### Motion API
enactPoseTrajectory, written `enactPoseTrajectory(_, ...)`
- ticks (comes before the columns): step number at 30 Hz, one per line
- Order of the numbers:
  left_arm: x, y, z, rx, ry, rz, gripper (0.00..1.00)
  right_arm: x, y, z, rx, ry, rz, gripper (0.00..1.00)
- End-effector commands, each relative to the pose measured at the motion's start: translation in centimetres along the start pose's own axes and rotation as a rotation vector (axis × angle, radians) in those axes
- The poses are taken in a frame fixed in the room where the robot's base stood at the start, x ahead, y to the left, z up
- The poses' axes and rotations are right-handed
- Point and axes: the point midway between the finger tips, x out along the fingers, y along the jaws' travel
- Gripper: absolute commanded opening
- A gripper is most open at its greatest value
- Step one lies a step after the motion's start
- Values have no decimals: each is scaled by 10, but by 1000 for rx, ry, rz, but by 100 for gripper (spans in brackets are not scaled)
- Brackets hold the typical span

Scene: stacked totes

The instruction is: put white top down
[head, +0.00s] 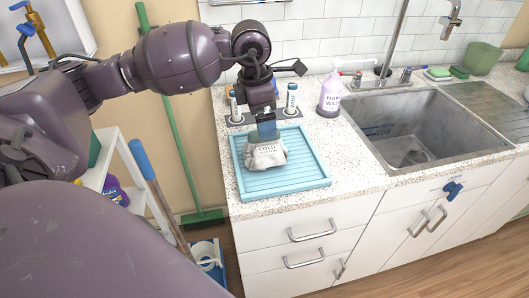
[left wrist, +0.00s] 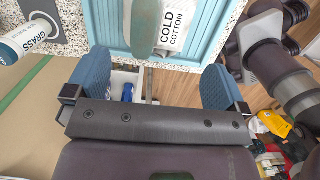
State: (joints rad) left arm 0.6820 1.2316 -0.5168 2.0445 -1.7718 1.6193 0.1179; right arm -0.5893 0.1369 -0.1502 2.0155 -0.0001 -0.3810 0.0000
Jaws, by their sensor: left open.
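The white top (head: 265,156), a crumpled cloth printed "COLD COTTON", lies on the light blue ribbed tray (head: 310,180) on the counter. It also shows in the left wrist view (left wrist: 178,35), at the top, with a green elongated thing (left wrist: 145,25) beside its print. My left gripper (head: 267,130) is just above the back of the white top in the head view. In the left wrist view its two blue fingers stand wide apart (left wrist: 155,85) with no cloth between them. Whether a fingertip touches the cloth, I cannot tell. My right gripper is not in view.
Two small bottles (head: 291,99) (head: 235,106) stand behind the tray, with a lilac hand-wash pump bottle (head: 331,97) to their right. The sink (head: 410,125) lies further right. A green broom (head: 170,110) leans on the wall at left. The tray's front is clear.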

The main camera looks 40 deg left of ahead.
Motion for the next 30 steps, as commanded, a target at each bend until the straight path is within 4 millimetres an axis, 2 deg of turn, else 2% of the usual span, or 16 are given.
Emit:
enactPoseTrajectory(1, 10, -1, 0, -1, 3, -4, 100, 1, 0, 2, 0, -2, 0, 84)
enactPoseTrajectory(4, 24, -1, 0, -1, 0, -5, 100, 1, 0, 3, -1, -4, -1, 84)
enactPoseTrajectory(14, 47, -1, 1, -1, -2, -4, 100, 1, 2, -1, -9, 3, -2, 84)
enactPoseTrajectory(22, 83, -3, 0, -1, -2, -4, 100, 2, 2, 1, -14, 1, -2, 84)
enactPoseTrajectory(30, 91, -3, 0, -1, -3, -2, 100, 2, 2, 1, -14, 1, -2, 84)
